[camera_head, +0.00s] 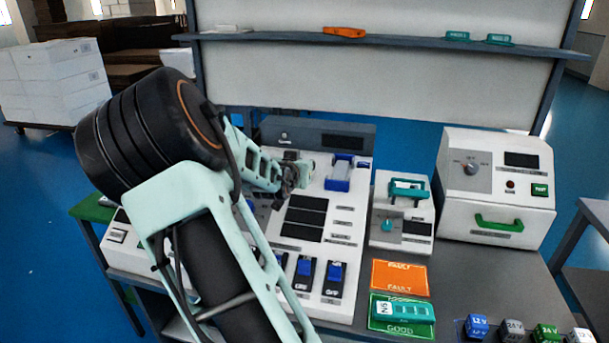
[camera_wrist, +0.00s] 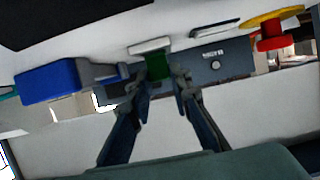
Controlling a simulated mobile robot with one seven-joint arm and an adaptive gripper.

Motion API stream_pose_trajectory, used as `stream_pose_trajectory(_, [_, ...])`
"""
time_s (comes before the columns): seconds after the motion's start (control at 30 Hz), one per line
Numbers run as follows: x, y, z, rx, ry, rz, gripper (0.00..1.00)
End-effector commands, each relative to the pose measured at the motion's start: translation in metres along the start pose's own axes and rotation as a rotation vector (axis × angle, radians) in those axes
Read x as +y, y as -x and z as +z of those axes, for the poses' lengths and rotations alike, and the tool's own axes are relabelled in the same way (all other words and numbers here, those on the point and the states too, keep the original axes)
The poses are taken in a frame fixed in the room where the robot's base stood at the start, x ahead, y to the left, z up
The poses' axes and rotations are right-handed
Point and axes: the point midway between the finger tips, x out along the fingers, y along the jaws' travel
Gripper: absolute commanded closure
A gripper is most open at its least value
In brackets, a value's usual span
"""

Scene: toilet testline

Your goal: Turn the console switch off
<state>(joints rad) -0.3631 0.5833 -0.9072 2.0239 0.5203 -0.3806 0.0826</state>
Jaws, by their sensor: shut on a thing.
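The white sloped console (camera_head: 318,228) stands on the bench, with dark displays and blue rocker switches (camera_head: 304,270) on its face. My gripper (camera_head: 300,173) is at its upper part, left of a blue-handled lever (camera_head: 340,172). In the wrist view my gripper (camera_wrist: 162,85) has its two fingers on either side of a small green switch (camera_wrist: 158,66) with a pale plate, and is shut on it. The blue lever handle also shows in the wrist view (camera_wrist: 55,80).
A red and yellow button (camera_wrist: 272,35) sticks out at the right in the wrist view. A small box with a teal handle (camera_head: 408,188) and a larger box with a green handle (camera_head: 498,222) stand right of the console. Fault and good trays (camera_head: 399,277) lie in front.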

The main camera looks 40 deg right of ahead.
Motion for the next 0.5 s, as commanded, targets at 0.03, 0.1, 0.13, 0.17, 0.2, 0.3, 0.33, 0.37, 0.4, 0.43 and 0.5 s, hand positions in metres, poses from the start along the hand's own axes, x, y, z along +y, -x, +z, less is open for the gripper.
stream_pose_trajectory(0.03, [-0.0004,-0.0012,0.0088,0.026,0.000,-0.001,1.00])
stream_pose_trajectory(0.1, [-0.0008,-0.0002,0.0090,0.062,0.001,-0.001,1.00])
stream_pose_trajectory(0.13, [-0.0009,0.0002,0.0093,0.075,0.001,-0.002,1.00])
stream_pose_trajectory(0.17, [-0.0008,0.0006,0.0095,0.088,0.000,-0.001,1.00])
stream_pose_trajectory(0.2, [-0.0005,0.0010,0.0096,0.103,0.000,-0.001,1.00])
stream_pose_trajectory(0.3, [-0.0002,0.0019,0.0091,0.134,-0.001,0.000,1.00])
stream_pose_trajectory(0.33, [-0.0002,0.0021,0.0091,0.140,-0.001,0.000,1.00])
stream_pose_trajectory(0.37, [-0.0001,0.0023,0.0089,0.146,-0.001,0.000,1.00])
stream_pose_trajectory(0.4, [-0.0001,0.0026,0.0085,0.154,-0.001,0.000,1.00])
stream_pose_trajectory(0.43, [-0.0001,0.0028,0.0084,0.158,-0.001,0.000,1.00])
stream_pose_trajectory(0.5, [-0.0001,0.0031,0.0081,0.165,-0.001,0.000,1.00])
